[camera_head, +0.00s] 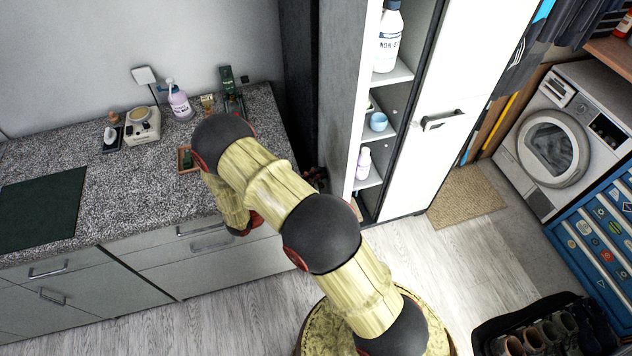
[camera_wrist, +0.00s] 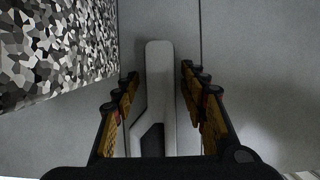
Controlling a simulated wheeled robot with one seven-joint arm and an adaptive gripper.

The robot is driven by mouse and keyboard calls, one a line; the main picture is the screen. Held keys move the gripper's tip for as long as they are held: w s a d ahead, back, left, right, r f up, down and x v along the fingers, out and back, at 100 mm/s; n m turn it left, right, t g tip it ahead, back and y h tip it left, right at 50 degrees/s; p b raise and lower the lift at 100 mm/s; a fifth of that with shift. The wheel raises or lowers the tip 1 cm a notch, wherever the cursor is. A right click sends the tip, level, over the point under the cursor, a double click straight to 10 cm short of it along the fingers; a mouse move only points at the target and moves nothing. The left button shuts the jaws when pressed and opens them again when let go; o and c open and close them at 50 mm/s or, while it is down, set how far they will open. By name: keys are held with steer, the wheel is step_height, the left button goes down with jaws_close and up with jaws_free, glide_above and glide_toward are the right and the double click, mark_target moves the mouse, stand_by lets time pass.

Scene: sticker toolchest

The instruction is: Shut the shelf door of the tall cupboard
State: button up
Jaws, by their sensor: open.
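The tall cupboard (camera_head: 345,90) stands right of the worktop in the head view. Its shelf compartment is open, with bottles and a cup on the shelves. A white door panel (camera_head: 455,70) with a dark handle (camera_head: 442,119) is right of the shelves. I cannot tell which panel is the shelf door. My gripper (camera_wrist: 160,92) is open in the wrist view, with its fingers on either side of a pale grey bar (camera_wrist: 159,62) that looks like a handle. Contact cannot be made out. My arm hides the gripper in the head view.
The speckled worktop (camera_head: 130,190) over grey drawers (camera_head: 150,260) is at left, its edge also close in the wrist view (camera_wrist: 55,45). A washing machine (camera_head: 550,140), blue toolchest (camera_head: 600,230) and dark crate of boots (camera_head: 545,335) are at right. Floor before the cupboard is clear.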

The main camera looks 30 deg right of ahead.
steer(key=c, duration=0.3)
steer(key=c, duration=0.8)
jaws_close()
